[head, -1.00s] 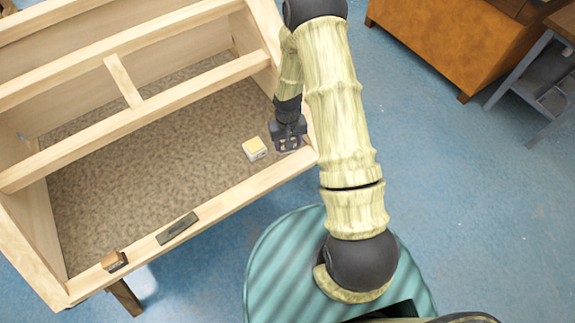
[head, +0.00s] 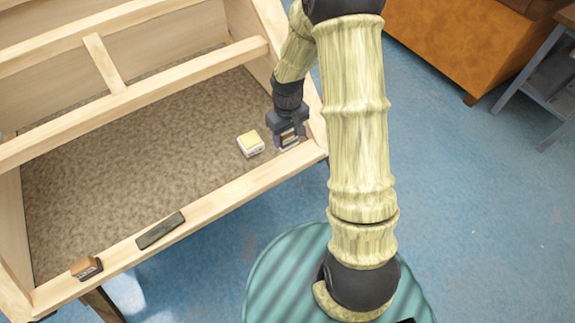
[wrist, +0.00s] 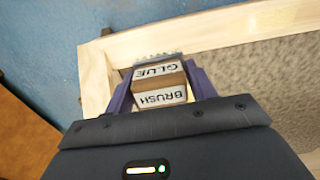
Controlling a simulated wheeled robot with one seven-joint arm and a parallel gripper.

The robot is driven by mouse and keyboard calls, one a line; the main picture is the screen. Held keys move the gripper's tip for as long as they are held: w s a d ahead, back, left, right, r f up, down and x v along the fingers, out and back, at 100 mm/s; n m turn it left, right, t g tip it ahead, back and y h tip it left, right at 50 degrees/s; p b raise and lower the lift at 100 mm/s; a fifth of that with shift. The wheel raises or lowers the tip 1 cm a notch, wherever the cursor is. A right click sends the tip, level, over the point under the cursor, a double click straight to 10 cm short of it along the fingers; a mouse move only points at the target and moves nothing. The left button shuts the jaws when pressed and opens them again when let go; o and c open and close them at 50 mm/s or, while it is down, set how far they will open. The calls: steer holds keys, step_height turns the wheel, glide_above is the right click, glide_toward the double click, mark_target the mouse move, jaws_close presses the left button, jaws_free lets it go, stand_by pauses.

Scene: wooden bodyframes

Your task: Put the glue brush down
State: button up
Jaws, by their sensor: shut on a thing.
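The glue brush (wrist: 160,82) is a small wooden block with white labels reading GLUE and BRUSH and pale bristles at its far end. In the wrist view it sits between the two purple fingers of my gripper (wrist: 160,90), which is shut on it. In the head view my gripper (head: 288,137) is inside the front right corner of the wooden frame (head: 215,202), low near the brown speckled panel (head: 140,150). The brush (head: 289,140) is partly hidden there by the fingers. I cannot tell whether it touches the panel.
A small white block with a yellow top (head: 250,143) stands just left of my gripper. A dark flat bar (head: 160,230) and a brown wooden block (head: 86,268) lie on the front rail. The panel's middle is clear. An orange cabinet (head: 440,40) stands at the upper right.

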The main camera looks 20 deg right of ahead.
steer(key=shift+w+f, duration=0.1)
steer(key=shift+f, duration=3)
steer(key=shift+f, duration=1.9)
steer(key=shift+f, duration=0.15)
steer(key=o, duration=1)
steer(key=shift+c, duration=0.2)
